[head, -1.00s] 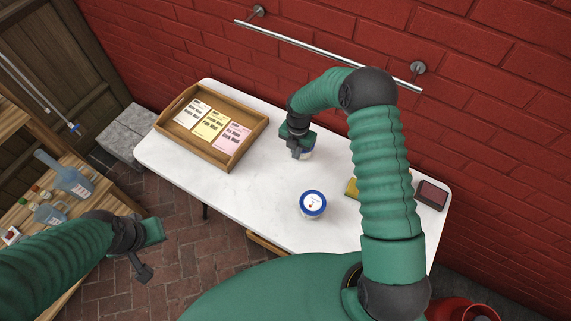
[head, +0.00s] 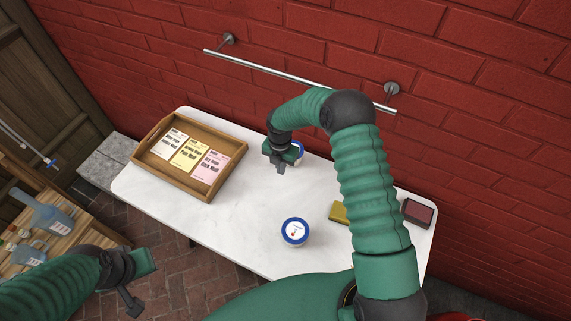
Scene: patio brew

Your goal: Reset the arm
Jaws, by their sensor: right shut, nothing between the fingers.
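My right gripper (head: 281,166) is shut and empty above the back middle of the white table. A container with a blue rim (head: 300,149) shows just behind and to the right of it, partly hidden by the gripper. I cannot tell whether they touch. My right arm bends up and over from the right side of the table. My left gripper (head: 143,283) is at the lower left, off the table's front edge, with its jaws apart and nothing visible between them.
On the white table (head: 240,215) stand a wooden tray (head: 157,174) with three cards, a blue-rimmed round container with a dial-like top (head: 295,231), a yellow block (head: 338,212) and a dark red-topped block (head: 418,213). A metal rail (head: 300,80) runs along the brick wall.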

